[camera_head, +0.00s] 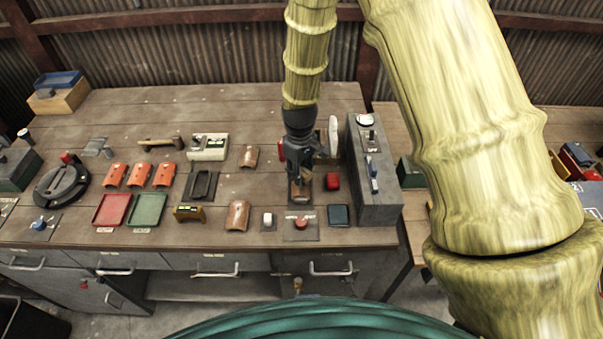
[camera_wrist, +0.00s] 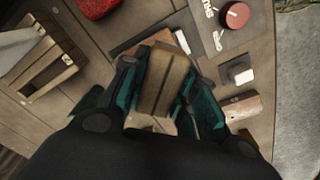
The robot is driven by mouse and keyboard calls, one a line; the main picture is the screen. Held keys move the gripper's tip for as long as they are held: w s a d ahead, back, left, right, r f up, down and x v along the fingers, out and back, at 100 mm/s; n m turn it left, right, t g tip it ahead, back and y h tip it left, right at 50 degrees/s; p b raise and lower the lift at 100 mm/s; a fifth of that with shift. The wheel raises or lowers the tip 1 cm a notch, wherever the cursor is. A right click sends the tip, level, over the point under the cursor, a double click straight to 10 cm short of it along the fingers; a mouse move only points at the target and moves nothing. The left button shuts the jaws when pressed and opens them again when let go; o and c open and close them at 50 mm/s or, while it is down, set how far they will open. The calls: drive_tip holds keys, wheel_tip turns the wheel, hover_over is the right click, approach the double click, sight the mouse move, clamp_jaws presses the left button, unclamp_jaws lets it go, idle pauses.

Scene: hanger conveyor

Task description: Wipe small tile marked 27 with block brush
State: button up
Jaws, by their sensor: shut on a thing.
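My gripper (camera_head: 301,168) points down over the right part of the workbench. In the wrist view my gripper (camera_wrist: 165,75) is shut on the block brush (camera_wrist: 165,82), a wooden block with a pale end. A brown curved tile (camera_head: 300,194) lies right below the brush, and its edge shows in the wrist view (camera_wrist: 140,41). The brush hides part of this tile, and I cannot tell whether they touch. Other brown tiles lie at the front (camera_head: 237,215) and farther back (camera_head: 249,156). No number 27 is readable on any tile.
A grey box (camera_head: 374,190) with switches stands close right of my gripper. Orange tiles (camera_head: 139,175) and trays (camera_head: 147,209) lie left.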

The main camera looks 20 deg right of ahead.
drive_tip(key=shift+r+p, duration=0.95)
drive_tip(key=shift+r, duration=0.85)
